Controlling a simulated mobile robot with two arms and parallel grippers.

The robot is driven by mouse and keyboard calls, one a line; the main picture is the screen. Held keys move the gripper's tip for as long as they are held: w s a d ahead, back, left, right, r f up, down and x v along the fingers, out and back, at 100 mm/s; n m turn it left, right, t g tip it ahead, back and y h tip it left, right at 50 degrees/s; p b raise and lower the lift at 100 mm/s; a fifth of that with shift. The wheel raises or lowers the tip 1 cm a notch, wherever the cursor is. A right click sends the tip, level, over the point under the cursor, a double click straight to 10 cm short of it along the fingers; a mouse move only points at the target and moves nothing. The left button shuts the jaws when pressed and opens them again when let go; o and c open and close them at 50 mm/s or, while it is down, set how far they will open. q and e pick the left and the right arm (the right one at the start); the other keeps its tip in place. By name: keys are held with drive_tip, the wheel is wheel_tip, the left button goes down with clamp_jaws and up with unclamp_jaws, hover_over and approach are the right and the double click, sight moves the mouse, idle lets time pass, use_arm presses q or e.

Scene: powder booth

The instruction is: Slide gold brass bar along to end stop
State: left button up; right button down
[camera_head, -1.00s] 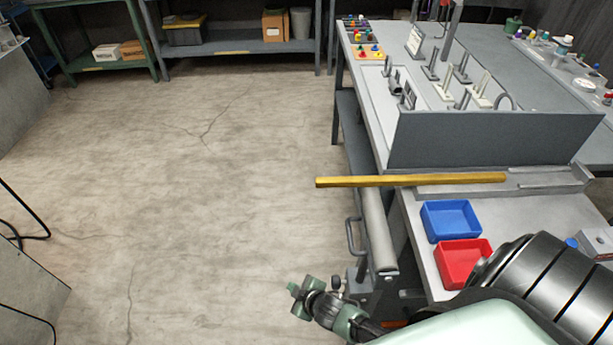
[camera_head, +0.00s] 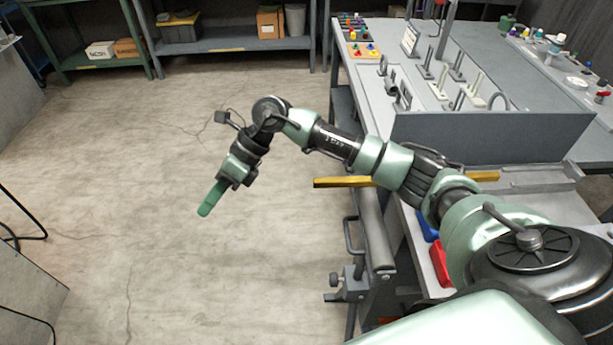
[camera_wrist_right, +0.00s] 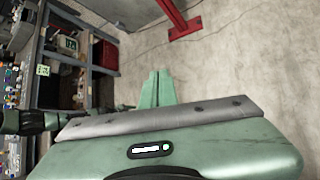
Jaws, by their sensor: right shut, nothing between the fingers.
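The gold brass bar (camera_head: 340,182) lies on the grey rail channel (camera_head: 535,180) at the front of the bench. Its left end sticks out past the bench edge, and my right arm covers its middle. My right gripper (camera_head: 205,210) hangs over open floor, left of the bar's free end and apart from it, fingers pointing down-left. The gripper is shut and empty; its green fingers also show together in the right wrist view (camera_wrist_right: 157,88). The bar does not show in the wrist view. I cannot make out a separate end stop clearly. My left gripper is out of view.
A grey upright panel (camera_head: 480,138) stands behind the rail. Blue (camera_head: 427,228) and red (camera_head: 442,265) bins are partly hidden under my arm. A roller and handle (camera_head: 372,230) sit at the bench's left edge. The floor to the left is clear.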

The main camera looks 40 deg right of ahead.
drive_tip(key=d+r+n+h, duration=0.15)
drive_tip(key=d+h, duration=0.35)
drive_tip(key=d, duration=0.5)
drive_tip(key=d+r+h, duration=0.3)
drive_tip(key=d+h, duration=0.1)
drive_tip(key=d, duration=0.6)
drive_tip(key=s+d+f+p, duration=0.1)
drive_tip(key=f+p, duration=0.2)
drive_tip(key=f, duration=0.2)
drive_tip(key=d+f+p, duration=0.2)
drive_tip(key=f+p, duration=0.1)
drive_tip(key=f, duration=0.2)
drive_tip(key=shift+s+d, duration=0.3)
drive_tip(key=shift+s, duration=0.05)
drive_tip(key=shift+f, duration=0.15)
